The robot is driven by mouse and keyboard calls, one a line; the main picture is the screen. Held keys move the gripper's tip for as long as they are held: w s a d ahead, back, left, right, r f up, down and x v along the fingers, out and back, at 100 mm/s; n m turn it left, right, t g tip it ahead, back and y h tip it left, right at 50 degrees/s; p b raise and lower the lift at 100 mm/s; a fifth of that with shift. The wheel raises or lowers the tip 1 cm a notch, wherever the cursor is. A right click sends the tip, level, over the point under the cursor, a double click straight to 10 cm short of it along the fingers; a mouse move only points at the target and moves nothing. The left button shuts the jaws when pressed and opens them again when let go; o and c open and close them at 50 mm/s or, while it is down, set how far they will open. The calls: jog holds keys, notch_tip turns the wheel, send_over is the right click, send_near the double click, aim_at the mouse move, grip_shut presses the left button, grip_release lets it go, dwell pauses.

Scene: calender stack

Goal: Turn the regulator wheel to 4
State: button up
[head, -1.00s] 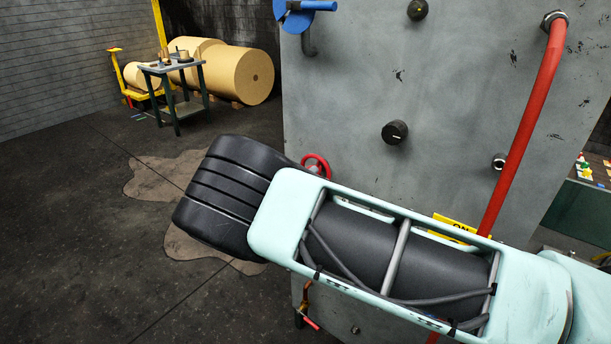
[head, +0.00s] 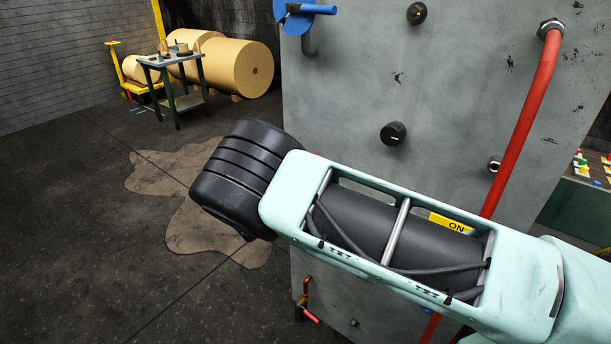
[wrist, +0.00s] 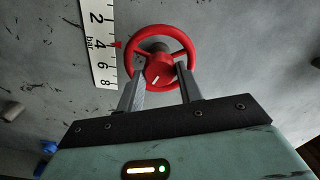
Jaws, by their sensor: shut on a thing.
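The red regulator wheel (wrist: 184,43) shows in the wrist view, mounted on the grey panel, with a white line on its hub. My gripper (wrist: 159,76) is shut on the wheel, one finger on each side of the hub. A white scale plate (wrist: 98,52), marked bar with 2, 4, 6 and 8, stands left of the wheel. A small red pointer (wrist: 117,45) at the plate's edge is level with about the 4. In the head view the wheel and my fingers are hidden behind my arm.
The grey panel (head: 345,95) carries black knobs (head: 393,133), a blue valve handle (head: 318,8), a red pipe (head: 525,120) and a small red-handled tap (head: 310,315) below. A trolley table (head: 173,62) and large paper rolls (head: 240,70) stand far back left. The floor left is open.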

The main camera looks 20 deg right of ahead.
jog(key=shift+f+n+p, duration=0.1)
jog(key=shift+n+p, duration=0.2)
jog(key=shift+n, duration=1.8)
jog(key=o, duration=1)
jog(key=shift+a, duration=0.1)
jog(key=b+v, duration=0.6)
jog(key=v, duration=1.1)
jog(key=shift+s+b, duration=0.15)
jog(key=shift+b, duration=0.2)
